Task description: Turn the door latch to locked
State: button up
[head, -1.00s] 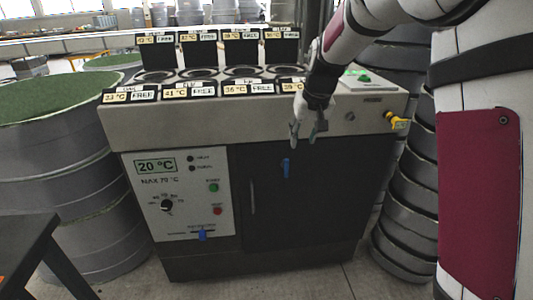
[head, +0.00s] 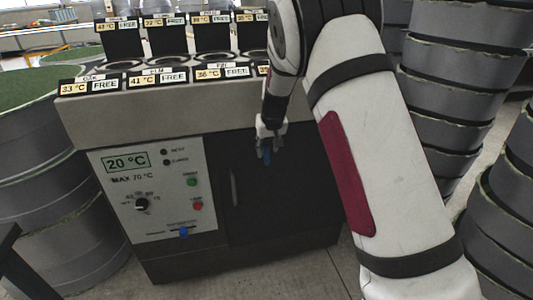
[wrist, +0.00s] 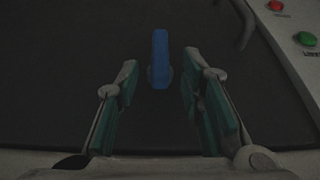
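The door latch (wrist: 160,60) is a blue lever on the dark cabinet door (head: 291,195). In the wrist view it points straight along the picture's up-down direction, ahead of my gripper and between the lines of its fingers. My gripper (wrist: 160,95) is open, with green pads on both fingers and a clear gap to either side of the latch. In the head view my gripper (head: 265,150) is in front of the upper part of the door, and the latch (head: 267,158) is partly hidden by the fingers.
A vertical door handle (head: 234,188) is left of the latch. Grey stacked moulds (head: 465,60) stand at the right.

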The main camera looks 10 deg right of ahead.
jog(key=shift+x, duration=1.3)
jog(key=shift+c, duration=0.6)
grip_shut()
jog(key=shift+d, duration=0.1)
